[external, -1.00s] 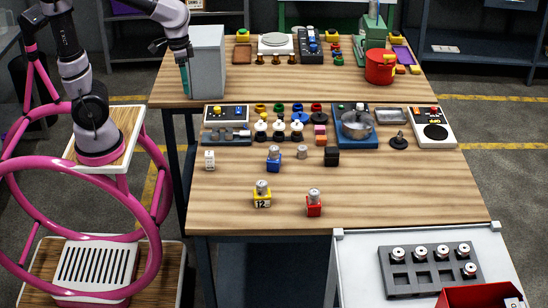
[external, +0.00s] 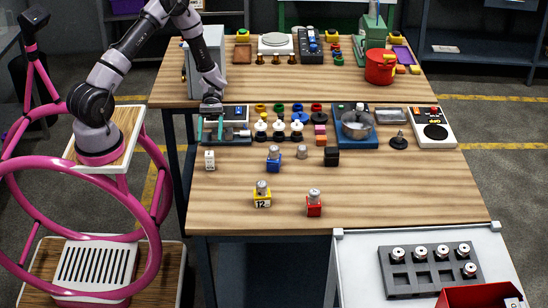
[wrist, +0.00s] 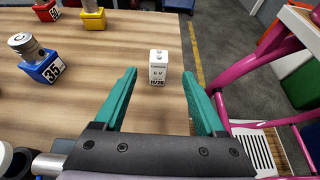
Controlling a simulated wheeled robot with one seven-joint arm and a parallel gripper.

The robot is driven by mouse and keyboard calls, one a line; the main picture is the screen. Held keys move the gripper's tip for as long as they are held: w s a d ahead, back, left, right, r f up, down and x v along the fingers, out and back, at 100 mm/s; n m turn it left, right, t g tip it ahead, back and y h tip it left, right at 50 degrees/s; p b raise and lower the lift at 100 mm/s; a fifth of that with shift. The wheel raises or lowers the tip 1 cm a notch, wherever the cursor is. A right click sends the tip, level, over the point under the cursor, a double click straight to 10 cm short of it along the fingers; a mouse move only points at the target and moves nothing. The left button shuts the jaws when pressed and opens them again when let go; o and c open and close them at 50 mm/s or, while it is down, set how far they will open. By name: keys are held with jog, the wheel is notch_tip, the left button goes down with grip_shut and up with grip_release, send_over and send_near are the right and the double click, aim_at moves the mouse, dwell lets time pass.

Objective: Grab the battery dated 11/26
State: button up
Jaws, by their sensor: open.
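The battery dated 11/26 is a small white block (wrist: 158,68) standing upright on the wooden table in the wrist view, with dark print on its side. It also shows as a white block at the table's left side (external: 210,160) in the external view. My gripper (wrist: 160,95) has two teal fingers, spread apart and empty. In the wrist view the battery appears between and beyond the fingertips, not held. In the external view my gripper (external: 209,134) hangs just behind the battery, over the left panel.
A blue block (wrist: 45,66) marked 35 with a metal cylinder, a yellow block (wrist: 92,17) and a red block (wrist: 47,11) stand beyond. A panel (external: 240,125) with a small device lies under my gripper. Bare table surrounds the battery.

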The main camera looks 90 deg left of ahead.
aim_at(209, 160)
jog(key=shift+d+f, duration=0.1)
jog(key=shift+f, duration=0.25)
jog(key=x, duration=1)
jog(key=shift+w+d, duration=0.15)
jog(key=shift+d, duration=0.15)
jog(key=shift+r, duration=0.1)
grip_shut()
